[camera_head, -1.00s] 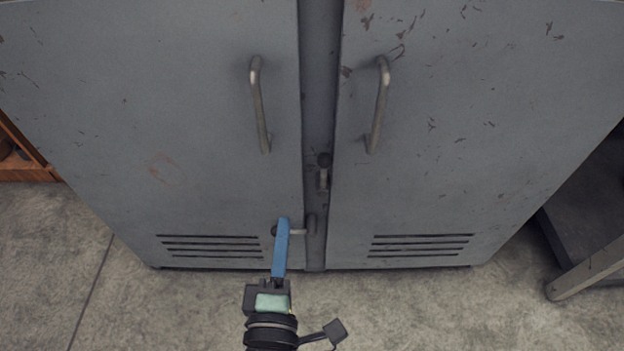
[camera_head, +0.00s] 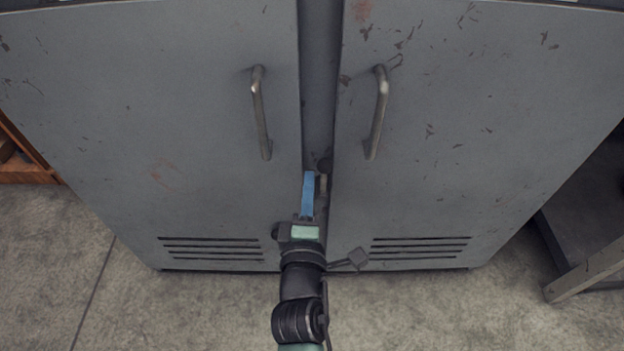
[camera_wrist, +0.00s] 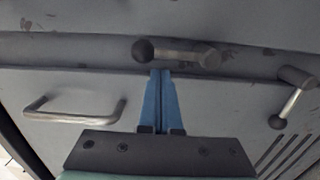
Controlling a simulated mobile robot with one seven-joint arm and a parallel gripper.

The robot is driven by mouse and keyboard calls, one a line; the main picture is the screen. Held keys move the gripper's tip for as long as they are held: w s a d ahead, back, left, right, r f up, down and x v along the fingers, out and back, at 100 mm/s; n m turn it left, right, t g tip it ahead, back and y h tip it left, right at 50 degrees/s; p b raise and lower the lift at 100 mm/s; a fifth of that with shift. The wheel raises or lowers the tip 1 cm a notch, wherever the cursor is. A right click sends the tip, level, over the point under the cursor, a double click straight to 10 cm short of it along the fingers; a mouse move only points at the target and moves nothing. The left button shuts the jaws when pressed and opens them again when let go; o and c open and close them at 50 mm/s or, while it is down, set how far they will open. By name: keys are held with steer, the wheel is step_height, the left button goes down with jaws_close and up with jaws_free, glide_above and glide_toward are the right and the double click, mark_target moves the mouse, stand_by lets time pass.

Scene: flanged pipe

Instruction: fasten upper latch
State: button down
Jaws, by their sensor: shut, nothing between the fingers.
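The upper latch (camera_head: 323,178) is a short metal lever with a dark ball knob, on the strip between the two grey doors. It stands roughly upright along the gap, knob at the top. In the wrist view the upper latch (camera_wrist: 178,54) lies across the picture with its knob to the left. My gripper (camera_head: 309,175), with blue fingers, is shut and empty just left of this latch. In the wrist view the fingertips (camera_wrist: 161,73) sit beside the lever near its knob; I cannot tell whether they touch.
The lower latch (camera_wrist: 294,96) is turned across onto the left door; my arm mostly hides it in the head view. Bar handles stand out on the left door (camera_head: 261,115) and right door (camera_head: 378,115). A metal table leg (camera_head: 585,277) is at the right. Concrete floor (camera_head: 200,315) is clear in front.

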steer(key=shift+d, duration=0.3)
